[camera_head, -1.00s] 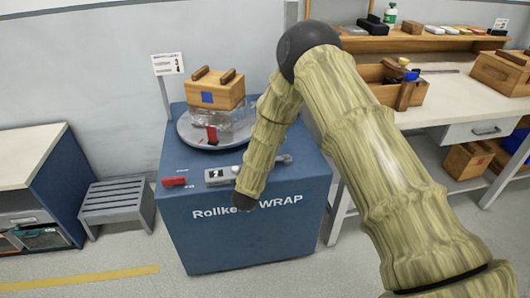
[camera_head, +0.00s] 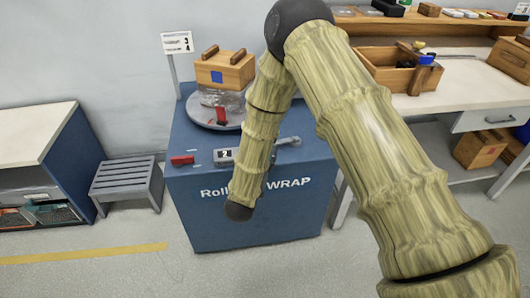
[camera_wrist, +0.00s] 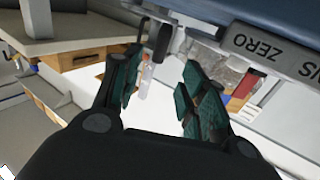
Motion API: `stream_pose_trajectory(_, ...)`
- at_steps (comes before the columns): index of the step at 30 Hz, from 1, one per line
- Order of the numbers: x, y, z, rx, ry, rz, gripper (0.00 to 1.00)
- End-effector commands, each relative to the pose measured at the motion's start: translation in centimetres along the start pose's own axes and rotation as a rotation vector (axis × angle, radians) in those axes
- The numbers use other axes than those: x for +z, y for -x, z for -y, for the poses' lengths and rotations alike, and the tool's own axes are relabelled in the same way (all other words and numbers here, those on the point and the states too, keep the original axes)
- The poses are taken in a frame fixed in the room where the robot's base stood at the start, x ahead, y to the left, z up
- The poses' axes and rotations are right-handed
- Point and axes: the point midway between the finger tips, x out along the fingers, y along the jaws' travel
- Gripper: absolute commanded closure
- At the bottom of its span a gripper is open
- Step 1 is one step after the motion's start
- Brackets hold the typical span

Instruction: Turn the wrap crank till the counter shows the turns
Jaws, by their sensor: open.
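The blue wrap machine (camera_head: 215,225) stands left of the middle in the head view. A wooden crate (camera_head: 225,72) sits on its round turntable (camera_head: 200,112). The counter (camera_head: 224,155) on its top seems to read 2, though the digit is small. A grey crank-like lever (camera_head: 288,142) shows just right of my arm, partly hidden. In the wrist view, my gripper (camera_wrist: 160,92) is open and nothing is visibly held. A dark upright handle (camera_wrist: 160,42) shows beyond the fingertips, perhaps the crank's grip.
A red switch (camera_head: 182,160) lies left of the counter. A grey panel strip (camera_wrist: 265,45) reads ZERO upside down in the wrist view. A grey step stool (camera_head: 125,182) stands left of the machine. A workbench (camera_head: 430,100) with wooden boxes stands at the right.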

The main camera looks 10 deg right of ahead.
Motion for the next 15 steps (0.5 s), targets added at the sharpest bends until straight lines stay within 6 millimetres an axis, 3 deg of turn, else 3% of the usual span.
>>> stream_pose_trajectory(4, 0.0, 0.0, 0.0, 0.000, 0.000, 0.000, 0.61)
stream_pose_trajectory(10, 0.1, -0.9, -0.8, -0.023, 0.004, 0.011, 0.98)
stream_pose_trajectory(15, 0.5, -2.8, -2.5, -0.097, 0.011, 0.041, 1.00)
